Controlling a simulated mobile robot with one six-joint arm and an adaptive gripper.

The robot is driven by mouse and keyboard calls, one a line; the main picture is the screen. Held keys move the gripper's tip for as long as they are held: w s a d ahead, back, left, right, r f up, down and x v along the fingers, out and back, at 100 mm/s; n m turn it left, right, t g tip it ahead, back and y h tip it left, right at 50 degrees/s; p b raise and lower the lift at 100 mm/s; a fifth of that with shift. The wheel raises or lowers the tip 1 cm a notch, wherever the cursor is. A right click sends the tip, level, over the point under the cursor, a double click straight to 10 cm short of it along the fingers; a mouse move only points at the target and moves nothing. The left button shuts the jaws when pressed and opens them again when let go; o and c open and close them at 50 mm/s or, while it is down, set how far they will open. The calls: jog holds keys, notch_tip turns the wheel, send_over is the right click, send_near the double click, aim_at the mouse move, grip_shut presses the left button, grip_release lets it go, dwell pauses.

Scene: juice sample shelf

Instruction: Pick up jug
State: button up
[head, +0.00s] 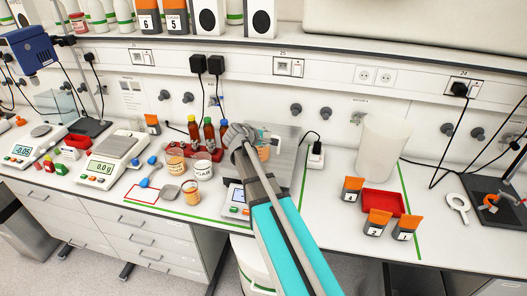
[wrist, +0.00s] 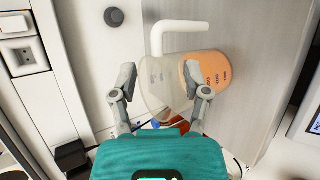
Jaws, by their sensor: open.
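The jug shows in the wrist view (wrist: 208,70) as a clear vessel with orange juice in its lower part, dark markings on its side and a white handle. In the head view the jug (head: 263,153) is mostly hidden behind my gripper (head: 238,136), with a bit of orange showing. My gripper (wrist: 161,100) is open, its fingers apart, with the clear mouth end of the jug showing beyond and between them. I cannot tell whether either finger touches the jug.
Close left of my gripper stand sauce bottles (head: 209,130) and a sugar jar (head: 202,164). To the right are a big translucent beaker (head: 383,148), a red tray (head: 382,203) and orange-lidded jars (head: 352,190). Bare bench lies between.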

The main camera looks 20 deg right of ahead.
aim_at(275, 137)
jog(key=shift+w+d+f, duration=0.1)
jog(key=shift+d+f, duration=0.05)
jog(key=shift+d, duration=0.05)
dwell(0.3)
jog(key=shift+b+x, duration=1.25)
jog(key=shift+x, duration=1.4)
jog(key=shift+c, duration=0.2)
grip_shut()
